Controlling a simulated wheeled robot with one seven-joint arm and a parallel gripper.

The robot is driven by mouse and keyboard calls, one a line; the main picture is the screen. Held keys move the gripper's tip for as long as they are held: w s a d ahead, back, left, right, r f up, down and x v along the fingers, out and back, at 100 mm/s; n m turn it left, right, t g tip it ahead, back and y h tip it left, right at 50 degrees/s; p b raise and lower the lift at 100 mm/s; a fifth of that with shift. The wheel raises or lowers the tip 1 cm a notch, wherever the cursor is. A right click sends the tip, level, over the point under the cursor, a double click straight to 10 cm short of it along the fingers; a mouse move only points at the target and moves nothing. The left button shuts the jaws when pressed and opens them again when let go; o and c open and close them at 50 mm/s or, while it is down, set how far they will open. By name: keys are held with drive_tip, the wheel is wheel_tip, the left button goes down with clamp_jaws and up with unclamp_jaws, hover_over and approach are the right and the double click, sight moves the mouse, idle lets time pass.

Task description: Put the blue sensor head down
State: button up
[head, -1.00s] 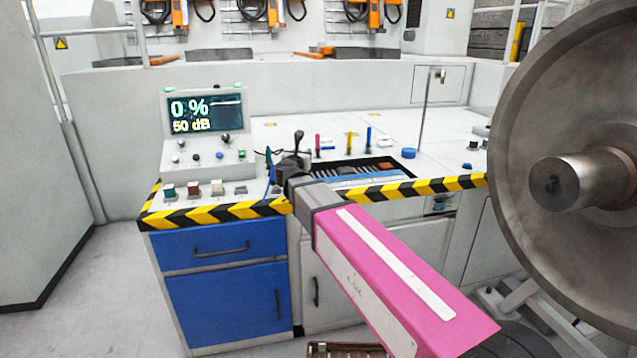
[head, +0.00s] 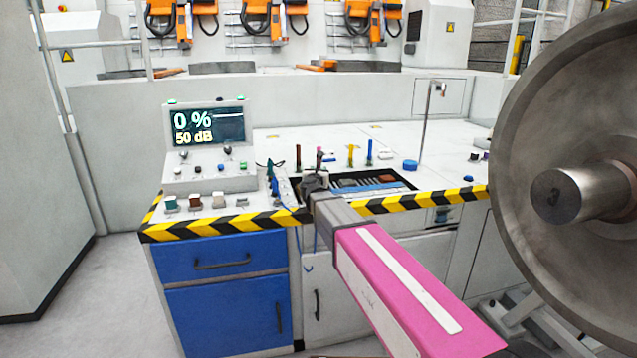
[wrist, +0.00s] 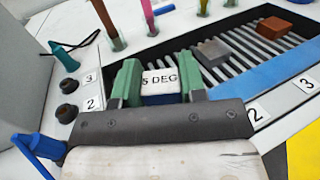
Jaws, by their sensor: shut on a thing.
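The blue sensor head (wrist: 160,98), with a white top label whose visible part reads "5 DEG", is between the green fingers of my gripper (wrist: 161,76) in the wrist view. My gripper is shut on it. It is at the near left end of the dark tray (wrist: 155,48) with metal rods; I cannot tell whether it touches the tray. In the head view my gripper (head: 313,183) is over the bench, beside the left end of the tray, and the sensor head is too small or hidden to make out.
A grey block (wrist: 212,52) and a brown block (wrist: 272,27) rest on the rods. Coloured posts (wrist: 147,14) stand behind the tray. Black knobs (wrist: 68,113), a teal item (wrist: 70,52) and a blue item (wrist: 40,146) are at left. A large metal wheel (head: 535,110) stands at right.

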drive_tip(key=shift+f, duration=1.95)
drive_tip(key=shift+f, duration=0.15)
drive_tip(key=o, duration=1)
drive_tip(key=shift+s+r, duration=0.1)
drive_tip(key=shift+r, duration=0.1)
drive_tip(key=s, duration=0.4)
drive_tip(key=s+a, duration=0.1)
drive_tip(key=s, duration=0.6)
drive_tip(key=shift+s+a, duration=0.15)
drive_tip(key=shift+s, duration=0.25)
